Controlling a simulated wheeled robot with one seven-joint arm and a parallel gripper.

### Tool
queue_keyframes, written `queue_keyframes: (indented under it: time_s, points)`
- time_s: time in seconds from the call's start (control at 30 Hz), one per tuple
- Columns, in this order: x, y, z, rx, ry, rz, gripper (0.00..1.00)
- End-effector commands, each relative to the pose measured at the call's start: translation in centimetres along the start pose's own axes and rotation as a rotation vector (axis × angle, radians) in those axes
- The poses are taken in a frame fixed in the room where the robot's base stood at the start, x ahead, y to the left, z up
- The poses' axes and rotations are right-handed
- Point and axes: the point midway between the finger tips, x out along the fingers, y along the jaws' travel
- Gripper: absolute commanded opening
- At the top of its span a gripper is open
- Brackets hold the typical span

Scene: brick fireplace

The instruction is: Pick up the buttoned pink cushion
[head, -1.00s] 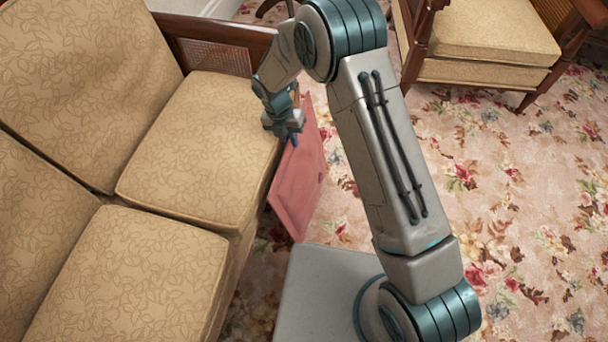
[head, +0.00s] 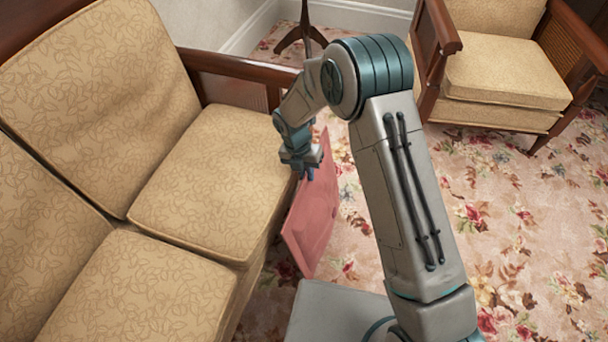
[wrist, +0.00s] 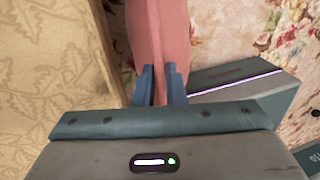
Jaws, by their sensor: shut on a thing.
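The pink cushion (head: 313,217) hangs on edge from my gripper (head: 309,172), just in front of the sofa's seat edge and above the carpet. Its broad face is turned to the right in the head view. In the wrist view the cushion (wrist: 158,40) runs up between the two blue fingers of my gripper (wrist: 160,85), which are shut on its edge. The buttons are too small to make out clearly.
A tan patterned sofa (head: 195,205) with a wooden arm (head: 240,68) is close on the left. A matching armchair (head: 500,75) stands at the back right. A dark-footed stand (head: 303,35) is behind. Floral carpet (head: 510,220) lies free on the right.

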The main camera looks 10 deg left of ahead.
Motion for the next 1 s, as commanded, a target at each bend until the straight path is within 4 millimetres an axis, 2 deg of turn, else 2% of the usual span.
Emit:
queue_keyframes:
  time_s: [0.03, 0.17, 0.4, 0.6, 0.8, 1.0]
  points:
    - [-0.7, -0.8, 0.1, 0.002, -0.001, 0.000, 0.00]
    - [-1.3, -3.1, 0.1, 0.004, 0.000, 0.001, 0.00]
    - [-3.0, -8.8, 0.0, 0.004, 0.000, 0.001, 0.00]
    - [-3.8, -12.1, 0.1, 0.002, -0.001, 0.001, 0.00]
    - [-4.0, -13.5, 0.0, -0.001, -0.001, 0.000, 0.00]
    - [-4.0, -13.7, 0.0, -0.001, -0.001, 0.001, 0.00]
